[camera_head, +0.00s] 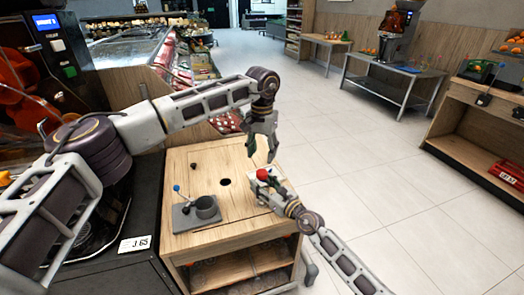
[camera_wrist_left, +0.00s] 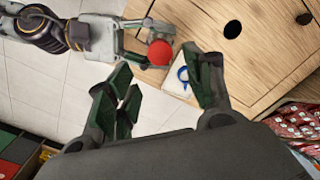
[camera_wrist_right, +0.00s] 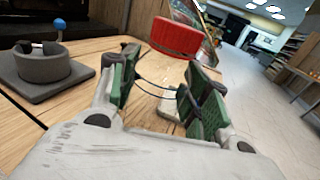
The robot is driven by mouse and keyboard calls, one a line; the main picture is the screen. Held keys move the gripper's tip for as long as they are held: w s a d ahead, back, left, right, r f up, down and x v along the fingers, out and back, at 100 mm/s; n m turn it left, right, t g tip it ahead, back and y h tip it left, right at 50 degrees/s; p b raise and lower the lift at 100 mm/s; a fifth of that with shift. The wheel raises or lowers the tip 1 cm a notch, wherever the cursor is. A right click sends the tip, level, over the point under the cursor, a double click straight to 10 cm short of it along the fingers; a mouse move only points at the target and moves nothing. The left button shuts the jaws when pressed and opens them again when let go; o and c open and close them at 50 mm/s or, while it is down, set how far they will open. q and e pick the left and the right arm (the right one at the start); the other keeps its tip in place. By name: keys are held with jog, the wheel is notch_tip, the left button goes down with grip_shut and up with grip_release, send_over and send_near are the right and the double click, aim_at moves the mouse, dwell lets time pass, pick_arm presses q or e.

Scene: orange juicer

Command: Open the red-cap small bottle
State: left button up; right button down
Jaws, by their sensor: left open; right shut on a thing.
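The small bottle's red cap (camera_head: 262,174) is above the right edge of the wooden table; it also shows in the left wrist view (camera_wrist_left: 160,53) and right wrist view (camera_wrist_right: 175,37). The bottle body looks clear, with only thin outlines visible between my right fingers. My right gripper (camera_head: 272,184) is shut on the bottle below the cap; its fingers also show in the right wrist view (camera_wrist_right: 160,88). My left gripper (camera_head: 263,154) is open and empty, above the cap and apart from it, fingers pointing down. The left wrist view shows the cap beyond its fingertips (camera_wrist_left: 165,82).
The wooden table (camera_head: 202,168) has a dark round hole (camera_head: 225,182) and a grey device (camera_head: 207,208) with a blue knob (camera_head: 177,188). A white item with a blue ring (camera_wrist_left: 183,75) lies near the bottle. Open floor lies right of the table.

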aim_at(262, 172)
pick_arm(q)
jog(key=shift+m, duration=0.3)
jog(key=shift+f, duration=0.15)
jog(key=shift+f, duration=3.85)
jog(key=c, duration=1.1)
